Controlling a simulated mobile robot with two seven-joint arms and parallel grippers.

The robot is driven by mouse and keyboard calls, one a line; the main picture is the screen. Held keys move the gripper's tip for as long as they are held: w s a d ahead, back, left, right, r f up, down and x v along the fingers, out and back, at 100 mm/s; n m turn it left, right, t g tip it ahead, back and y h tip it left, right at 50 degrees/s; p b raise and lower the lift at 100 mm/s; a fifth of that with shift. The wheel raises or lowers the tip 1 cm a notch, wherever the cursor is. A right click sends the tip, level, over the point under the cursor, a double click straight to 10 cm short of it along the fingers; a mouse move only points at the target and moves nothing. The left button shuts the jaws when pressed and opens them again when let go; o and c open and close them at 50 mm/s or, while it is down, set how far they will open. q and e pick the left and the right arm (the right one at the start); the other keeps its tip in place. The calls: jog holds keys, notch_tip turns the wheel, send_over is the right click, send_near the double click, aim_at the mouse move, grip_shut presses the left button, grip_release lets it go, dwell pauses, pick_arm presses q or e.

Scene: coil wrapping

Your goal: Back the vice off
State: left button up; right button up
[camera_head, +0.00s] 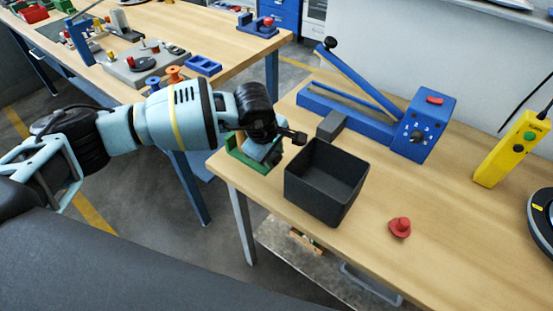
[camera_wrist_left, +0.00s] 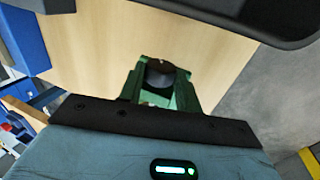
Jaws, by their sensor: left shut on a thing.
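The green vice (camera_head: 236,158) sits at the near left corner of the wooden bench, partly hidden behind my left gripper. In the left wrist view the vice (camera_wrist_left: 186,96) shows with a round black knob (camera_wrist_left: 160,74) at its top. My left gripper (camera_head: 272,150) is down at the vice and shut on its handle. The fingertips and the exact grip are hidden in both views. My right gripper is not in view.
A black open bin (camera_head: 325,212) stands right beside the vice. A small dark grey block (camera_head: 331,125) and a blue lever machine (camera_head: 408,135) lie behind it. A red knob-like piece (camera_head: 400,228) lies to the right, with clear bench around it.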

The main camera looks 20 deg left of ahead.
pick_arm(q)
jog(key=shift+s+a+t, duration=0.2)
jog(key=shift+s+t, duration=0.05)
jog(key=shift+t, duration=0.45)
jog(key=shift+s+f+t+h+p, duration=0.1)
jog(key=shift+f+t+h+p, duration=0.15)
jog(key=shift+t+h, duration=0.45)
jog(key=shift+t, duration=0.3)
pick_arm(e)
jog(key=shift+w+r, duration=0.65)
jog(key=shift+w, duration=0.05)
pick_arm(q)
jog(key=o, duration=0.6)
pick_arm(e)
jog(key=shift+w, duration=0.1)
pick_arm(q)
jog(key=shift+r, duration=0.15)
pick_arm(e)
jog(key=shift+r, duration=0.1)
